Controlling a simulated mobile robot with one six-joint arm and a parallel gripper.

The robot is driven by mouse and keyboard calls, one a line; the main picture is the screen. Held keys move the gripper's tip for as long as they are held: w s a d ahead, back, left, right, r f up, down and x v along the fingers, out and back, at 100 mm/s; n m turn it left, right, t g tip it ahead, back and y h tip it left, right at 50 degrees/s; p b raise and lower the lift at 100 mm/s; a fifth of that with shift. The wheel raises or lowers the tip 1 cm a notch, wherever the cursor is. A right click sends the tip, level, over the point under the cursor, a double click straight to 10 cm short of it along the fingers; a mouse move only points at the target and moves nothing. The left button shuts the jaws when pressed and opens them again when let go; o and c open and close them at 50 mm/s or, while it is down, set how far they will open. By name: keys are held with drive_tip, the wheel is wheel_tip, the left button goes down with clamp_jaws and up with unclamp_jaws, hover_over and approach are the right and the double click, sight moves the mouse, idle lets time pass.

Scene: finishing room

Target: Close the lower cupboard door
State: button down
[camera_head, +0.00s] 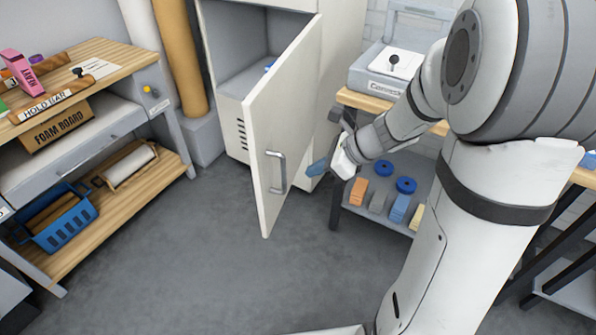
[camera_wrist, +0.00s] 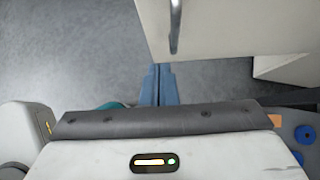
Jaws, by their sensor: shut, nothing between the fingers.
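The lower cupboard door (camera_head: 262,150) is pale, with a metal bar handle (camera_head: 276,172), and stands wide open, swung out from the cupboard (camera_head: 335,50). In the wrist view the door (camera_wrist: 230,25) fills the upper right, with its handle (camera_wrist: 175,25) near its left part. My gripper (camera_head: 313,168) is just right of the door's handle side in the head view. Its blue fingers (camera_wrist: 159,82) are together and empty, pointing at the door's lower edge in the wrist view. I cannot tell whether they touch the door.
A wooden workbench (camera_head: 125,50) with a blue basket (camera_head: 70,222) on its lower shelf stands at the left. A bench with a grey device (camera_head: 385,75) and coloured blocks (camera_head: 398,208) below is at the right. Grey floor (camera_head: 200,250) in front of the door is clear.

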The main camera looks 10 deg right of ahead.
sight(265, 182)
drive_tip(key=shift+w+a+f+b, duration=0.4)
drive_tip(key=shift+w+a+f, duration=0.3)
drive_tip(key=shift+a+f, duration=0.6)
drive_tip(key=shift+w+a+f+b, duration=0.35)
drive_tip(key=shift+w+a+f, duration=0.35)
drive_tip(key=shift+a, duration=1.15)
drive_tip(key=shift+w+a+f+b, duration=0.4)
drive_tip(key=shift+w+a+f, duration=0.25)
drive_tip(key=shift+a+f, duration=0.7)
drive_tip(key=shift+a+r, duration=0.25)
